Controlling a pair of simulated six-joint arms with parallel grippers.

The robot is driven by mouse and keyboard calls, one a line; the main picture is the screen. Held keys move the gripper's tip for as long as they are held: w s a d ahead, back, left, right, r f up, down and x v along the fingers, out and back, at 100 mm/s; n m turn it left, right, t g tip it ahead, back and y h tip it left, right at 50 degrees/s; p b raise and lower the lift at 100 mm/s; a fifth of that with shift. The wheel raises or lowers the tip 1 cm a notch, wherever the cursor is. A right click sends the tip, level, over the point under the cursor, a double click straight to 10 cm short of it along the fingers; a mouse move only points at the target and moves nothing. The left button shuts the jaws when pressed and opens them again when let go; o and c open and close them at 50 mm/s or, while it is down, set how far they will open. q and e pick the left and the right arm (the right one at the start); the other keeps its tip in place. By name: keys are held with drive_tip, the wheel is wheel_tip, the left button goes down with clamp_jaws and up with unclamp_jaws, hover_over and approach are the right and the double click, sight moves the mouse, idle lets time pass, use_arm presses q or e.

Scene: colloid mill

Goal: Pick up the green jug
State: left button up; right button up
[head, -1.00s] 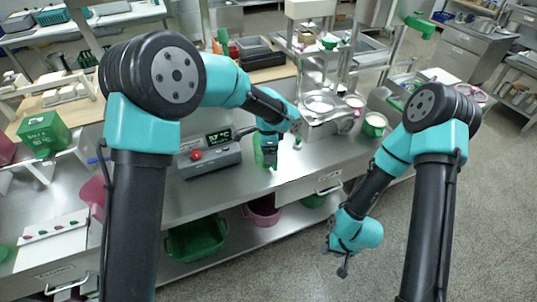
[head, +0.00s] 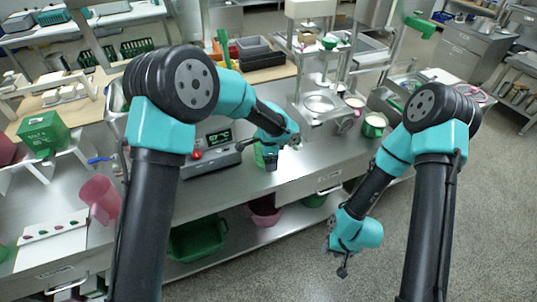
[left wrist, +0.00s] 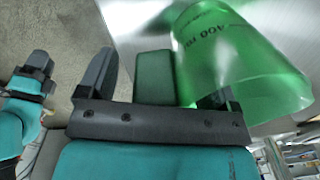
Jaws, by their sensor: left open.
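The green jug (left wrist: 235,55) is translucent with dark lettering and fills the upper right of the left wrist view. Its green handle (left wrist: 155,78) lies between the two fingers of my left gripper (left wrist: 155,85), which is open. The right-hand finger overlaps the jug's wall; I cannot tell whether it is inside the jug. In the head view the jug (head: 258,156) stands on the steel bench, partly hidden by my left gripper (head: 270,161). My right gripper (head: 343,268) hangs over the floor in front of the bench, away from the jug; its finger opening is unclear.
A grey device (head: 208,160) with a display and red button stands left of the jug. A steel machine (head: 320,105) and a green-and-white pot (head: 374,125) stand to the right. A pink jug (head: 100,195) is at left. The bench front near the jug is clear.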

use_arm(q)
drive_tip(key=c, duration=1.1)
drive_tip(key=shift+r, duration=0.1)
drive_tip(key=shift+r, duration=0.5)
drive_tip(key=s+r, duration=0.4)
drive_tip(key=s, duration=1.2)
drive_tip(key=shift+a, duration=0.15)
